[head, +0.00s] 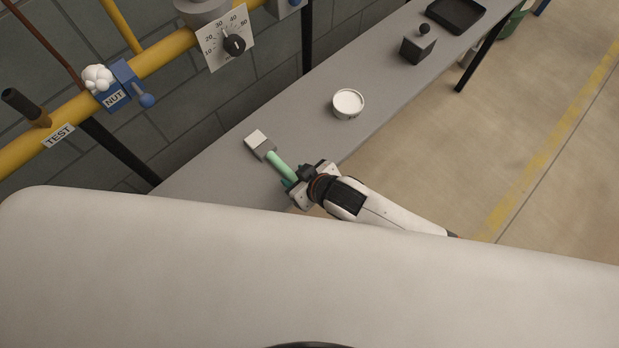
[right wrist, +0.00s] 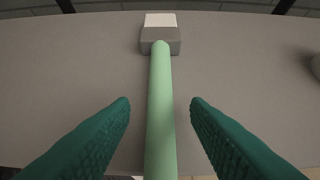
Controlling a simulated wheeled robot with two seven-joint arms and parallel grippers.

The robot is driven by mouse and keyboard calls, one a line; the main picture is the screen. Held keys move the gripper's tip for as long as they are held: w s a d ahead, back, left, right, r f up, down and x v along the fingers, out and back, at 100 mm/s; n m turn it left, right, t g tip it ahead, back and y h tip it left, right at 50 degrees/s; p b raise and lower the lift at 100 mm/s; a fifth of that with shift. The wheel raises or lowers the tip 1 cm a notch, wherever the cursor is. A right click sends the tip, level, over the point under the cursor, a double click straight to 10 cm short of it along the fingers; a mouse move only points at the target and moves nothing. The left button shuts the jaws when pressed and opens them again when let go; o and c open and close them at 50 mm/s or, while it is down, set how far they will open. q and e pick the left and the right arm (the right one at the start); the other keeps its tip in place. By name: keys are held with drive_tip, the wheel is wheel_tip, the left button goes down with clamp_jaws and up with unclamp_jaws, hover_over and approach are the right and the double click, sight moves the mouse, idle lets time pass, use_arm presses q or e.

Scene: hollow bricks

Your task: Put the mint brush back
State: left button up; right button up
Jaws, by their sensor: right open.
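The mint brush (head: 280,164) lies on the grey bench, with its grey and white head (head: 259,143) pointing up and left. My right gripper (head: 290,182) is at the lower end of its mint handle. In the right wrist view the handle (right wrist: 161,110) runs between the two green fingers (right wrist: 161,105). The fingers are open, with a gap on each side of the handle. My left gripper is not in view.
A round white dish (head: 348,103) stands on the grey bench (head: 300,107) beyond the brush. A dark block with a knob (head: 417,49) and a black tray (head: 456,14) are farther along. A yellow pipe (head: 165,53) with a blue valve marked NUT (head: 116,98) and a dial (head: 225,40) runs along the wall.

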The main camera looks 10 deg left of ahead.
drive_tip(key=v, duration=1.1)
drive_tip(key=w+d+f+m+h, duration=0.1)
drive_tip(key=w+d+f, duration=0.25)
drive_tip(key=f, duration=0.35)
drive_tip(key=w+d+f+m+h, duration=0.2)
drive_tip(key=w+d+f, duration=0.15)
drive_tip(key=f, duration=0.35)
drive_tip(key=s+d+f+m+h, duration=0.1)
drive_tip(key=s+d+f+m, duration=0.1)
drive_tip(key=d+f, duration=0.7)
drive_tip(key=s+d+f+m+g+h, duration=0.1)
drive_tip(key=s+d+f, duration=0.2)
drive_tip(key=s+f, duration=0.4)
drive_tip(key=s+d+f+m+g+h, duration=0.1)
drive_tip(key=s+d+f, duration=0.3)
drive_tip(key=s+f, duration=0.25)
drive_tip(key=s+d+f+g, duration=0.1)
drive_tip(key=s+f, duration=0.1)
drive_tip(key=s, duration=0.6)
drive_tip(key=s+d+f+m+g+h, duration=0.1)
drive_tip(key=s+f, duration=0.2)
drive_tip(key=s, duration=0.4)
drive_tip(key=shift+s+f+g, duration=0.3)
drive_tip(key=shift+s, duration=0.1)
drive_tip(key=shift+w+d, duration=0.1)
